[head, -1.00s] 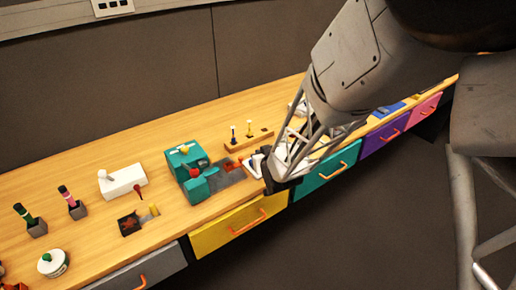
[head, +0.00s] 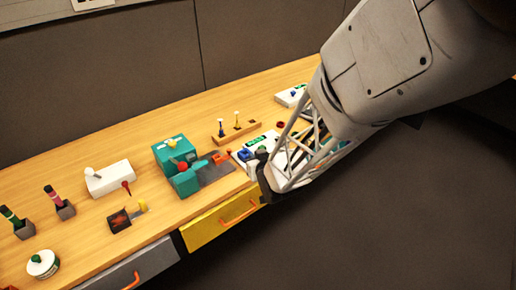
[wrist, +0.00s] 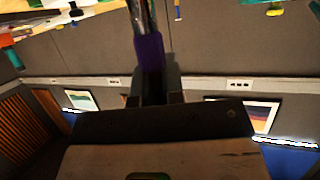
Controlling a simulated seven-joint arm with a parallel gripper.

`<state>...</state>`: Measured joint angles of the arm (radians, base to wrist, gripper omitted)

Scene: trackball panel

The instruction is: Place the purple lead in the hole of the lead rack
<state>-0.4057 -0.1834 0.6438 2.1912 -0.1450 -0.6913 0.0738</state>
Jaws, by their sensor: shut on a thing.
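My gripper (wrist: 152,88) is shut on the purple lead (wrist: 149,50), which shows between the fingers in the wrist view. In the head view my gripper (head: 265,180) is at the bench's front edge, near the right end of the yellow drawer; the lead cannot be made out there. A long wooden block with two upright pegs, which looks like the lead rack (head: 247,131), lies farther back on the bench. One peg is blue and white, the other yellow and white. The rack is apart from my gripper. Its free hole is too small to make out.
A teal machine (head: 172,152) with a grey plate stands left of my gripper. A white panel (head: 262,142) lies just behind the gripper. A white box (head: 110,179), marker holders and a round pot (head: 43,264) are farther left. Bare wood lies behind the rack.

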